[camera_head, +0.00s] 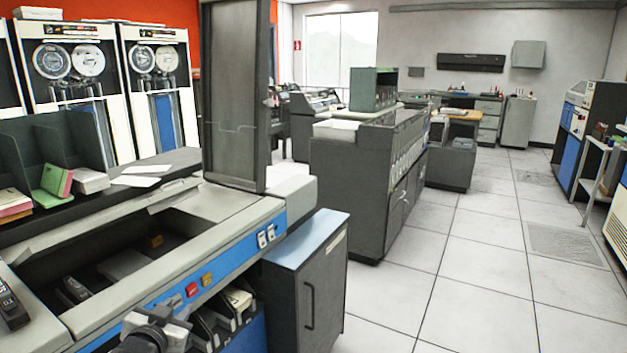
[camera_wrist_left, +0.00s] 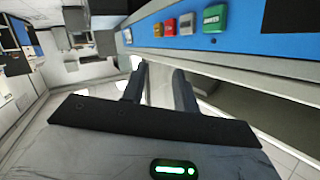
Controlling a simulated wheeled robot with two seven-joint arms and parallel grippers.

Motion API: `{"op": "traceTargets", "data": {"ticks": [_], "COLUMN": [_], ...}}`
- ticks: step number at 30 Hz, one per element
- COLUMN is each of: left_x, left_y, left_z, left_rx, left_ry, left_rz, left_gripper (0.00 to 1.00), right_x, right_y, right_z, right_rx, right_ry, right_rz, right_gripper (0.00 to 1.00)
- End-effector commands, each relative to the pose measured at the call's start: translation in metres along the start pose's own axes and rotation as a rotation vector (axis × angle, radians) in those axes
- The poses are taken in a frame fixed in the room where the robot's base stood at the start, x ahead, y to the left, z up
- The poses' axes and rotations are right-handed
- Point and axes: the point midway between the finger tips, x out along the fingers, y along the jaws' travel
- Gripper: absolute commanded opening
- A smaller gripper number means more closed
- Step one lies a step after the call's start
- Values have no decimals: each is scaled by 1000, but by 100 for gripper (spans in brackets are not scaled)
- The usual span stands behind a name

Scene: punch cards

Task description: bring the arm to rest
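My left gripper (camera_head: 158,328) shows at the bottom edge of the head view, in front of the blue front panel of a card machine (camera_head: 225,262). In the left wrist view its two dark fingers (camera_wrist_left: 159,76) stand apart with nothing seen between them, so it is open and empty. Beyond the fingers in that view is the machine's blue panel (camera_wrist_left: 250,18) with red, yellow, grey and green buttons. I cannot tell the exact gap between fingers and machine. My right gripper is in neither view.
Card slots (camera_head: 232,305) lie just right of my left gripper. A grey cabinet (camera_head: 308,280) stands beside the machine. Green and pink card stacks (camera_head: 53,184) lie on its shelf at the left. A dark upright panel (camera_head: 233,95) rises behind. The tiled floor (camera_head: 480,260) at right is clear.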

Motion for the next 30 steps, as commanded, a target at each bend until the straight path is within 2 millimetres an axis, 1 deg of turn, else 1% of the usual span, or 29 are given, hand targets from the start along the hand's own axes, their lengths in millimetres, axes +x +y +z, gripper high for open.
{"op": "traceTargets", "data": {"ticks": [1, 2, 3, 5, 6, 8, 9, 11, 12, 15, 17, 18, 20, 21, 30], "left_x": [-16, -26, -41, -68, -88, -120, -142, -173, -192, -229, -244, -251, -257, -259, -259], "left_y": [22, 34, 52, 77, 94, 118, 132, 149, 159, 176, 182, 184, 186, 187, 187], "left_z": [24, 37, 54, 80, 95, 116, 128, 142, 149, 159, 162, 163, 164, 164, 165], "left_rx": [-7, -12, -22, -40, -55, -80, -99, -126, -144, -182, -198, -205, -212, -214, -214], "left_ry": [-31, -47, -70, -108, -134, -173, -199, -236, -259, -303, -320, -328, -335, -338, -339], "left_rz": [35, 54, 82, 123, 151, 191, 214, 244, 260, 290, 300, 305, 308, 310, 310], "left_gripper": [30, 30, 30, 30, 30, 30, 30, 30, 30, 30, 30, 30, 30, 30, 30], "right_x": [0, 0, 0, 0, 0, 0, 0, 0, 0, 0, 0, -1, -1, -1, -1], "right_y": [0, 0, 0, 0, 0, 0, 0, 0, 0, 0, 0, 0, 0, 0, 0], "right_z": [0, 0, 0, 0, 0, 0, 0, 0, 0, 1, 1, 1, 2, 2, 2], "right_rx": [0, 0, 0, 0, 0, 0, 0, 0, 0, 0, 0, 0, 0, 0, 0], "right_ry": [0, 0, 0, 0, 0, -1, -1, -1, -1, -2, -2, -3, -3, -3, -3], "right_rz": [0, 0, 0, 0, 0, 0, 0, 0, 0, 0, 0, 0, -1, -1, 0], "right_gripper": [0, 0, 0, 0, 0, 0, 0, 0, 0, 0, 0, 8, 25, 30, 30]}}
